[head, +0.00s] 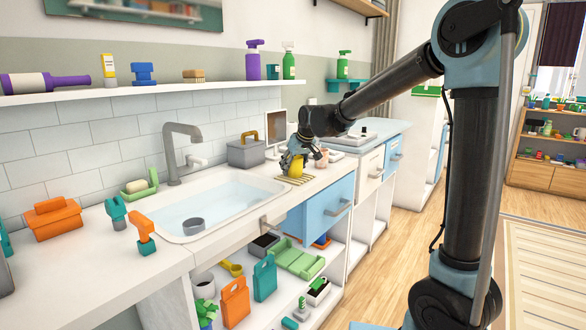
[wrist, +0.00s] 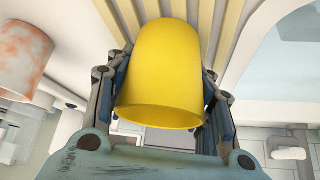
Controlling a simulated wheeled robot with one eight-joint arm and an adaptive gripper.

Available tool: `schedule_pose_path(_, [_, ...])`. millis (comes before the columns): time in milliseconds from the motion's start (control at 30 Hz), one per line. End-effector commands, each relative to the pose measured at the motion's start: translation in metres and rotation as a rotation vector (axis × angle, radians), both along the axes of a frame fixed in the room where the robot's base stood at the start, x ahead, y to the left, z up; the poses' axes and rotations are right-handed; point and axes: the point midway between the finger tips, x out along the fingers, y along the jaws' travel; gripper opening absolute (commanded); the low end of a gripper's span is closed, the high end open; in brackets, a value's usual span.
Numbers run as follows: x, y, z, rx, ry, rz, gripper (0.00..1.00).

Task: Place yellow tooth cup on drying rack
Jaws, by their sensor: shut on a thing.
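The yellow tooth cup (wrist: 163,75) fills the middle of the wrist view. My gripper (wrist: 166,85) is shut on it, with one finger on each side. In the head view my gripper (head: 293,161) is over the counter right of the sink, and the yellow cup (head: 296,167) shows below it. The drying rack (head: 283,180) is a set of pale yellow slats on the counter. Its slats (wrist: 232,22) also show behind the cup in the wrist view. The cup is at the slats; I cannot tell whether it touches them.
A pinkish mottled cup (wrist: 22,55) stands close beside my gripper, also seen in the head view (head: 321,157). The sink (head: 215,203) lies left of the rack. A grey caddy (head: 246,151) and a framed panel (head: 276,133) stand behind. A shelf (head: 150,91) runs above.

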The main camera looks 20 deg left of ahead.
Motion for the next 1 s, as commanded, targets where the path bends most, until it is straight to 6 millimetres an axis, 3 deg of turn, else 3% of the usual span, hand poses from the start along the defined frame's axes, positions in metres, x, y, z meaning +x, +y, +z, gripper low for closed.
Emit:
schedule_pose_path(133, [0.000, 0.000, -0.002, 0.000, 0.000, 0.000, 0.23])
schedule_pose_path(167, [0.000, 0.000, -0.001, 0.000, 0.000, 0.000, 0.54])
schedule_pose_path(233, [0.000, 0.000, -0.001, 0.000, 0.000, 0.000, 0.69])
schedule_pose_path(667, [0.000, -0.001, 0.002, 0.000, 0.000, -0.001, 0.69])
schedule_pose_path(1000, [-0.017, -0.020, 0.041, 0.000, 0.000, -0.002, 0.69])
